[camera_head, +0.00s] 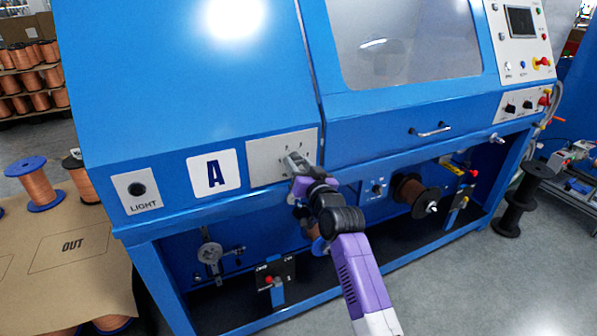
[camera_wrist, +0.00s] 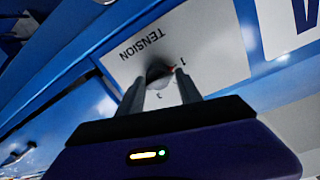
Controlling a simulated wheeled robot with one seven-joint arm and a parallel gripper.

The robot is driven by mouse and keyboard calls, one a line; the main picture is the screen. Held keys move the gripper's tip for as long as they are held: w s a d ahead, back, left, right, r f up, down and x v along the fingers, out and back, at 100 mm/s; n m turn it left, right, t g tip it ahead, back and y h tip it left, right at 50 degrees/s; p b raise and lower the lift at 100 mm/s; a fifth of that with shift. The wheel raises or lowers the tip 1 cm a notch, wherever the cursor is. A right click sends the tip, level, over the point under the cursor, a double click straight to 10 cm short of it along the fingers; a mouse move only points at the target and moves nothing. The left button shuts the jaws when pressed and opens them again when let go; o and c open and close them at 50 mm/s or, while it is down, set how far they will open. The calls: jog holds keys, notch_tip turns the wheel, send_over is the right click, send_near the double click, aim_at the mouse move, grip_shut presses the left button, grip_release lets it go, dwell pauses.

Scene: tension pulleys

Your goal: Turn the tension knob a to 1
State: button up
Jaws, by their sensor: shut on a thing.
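The tension knob (camera_wrist: 158,71) is a small dark round knob on a white plate (camera_wrist: 215,55) marked TENSION, seen in the wrist view. In the head view my gripper (camera_head: 297,162) reaches the metal plate (camera_head: 264,160) right of the large A label (camera_head: 214,173); the knob is hidden there behind the fingers.
The blue machine (camera_head: 190,80) fills the view. A LIGHT switch plate (camera_head: 138,190) is left of the A label. A door handle (camera_head: 431,130), a dark spool (camera_head: 414,194) and a lower knob plate (camera_head: 377,188) are to the right. Copper spools (camera_head: 36,188) stand on a table at left.

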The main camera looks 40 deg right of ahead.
jog(key=shift+s+d+f+n, duration=0.15)
jog(key=shift+s+d+n, duration=0.05)
jog(key=shift+d+n, duration=0.3)
jog(key=shift+f+b, duration=0.1)
jog(key=shift+b, duration=0.2)
jog(key=o, duration=1.2)
jog(key=shift+a, duration=0.15)
jog(key=shift+w+a, duration=0.15)
jog(key=shift+a, duration=0.05)
jog(key=v, duration=0.7)
jog(key=shift+s, duration=0.4)
jog(key=shift+a+r, duration=0.1)
jog(key=shift+r, duration=0.15)
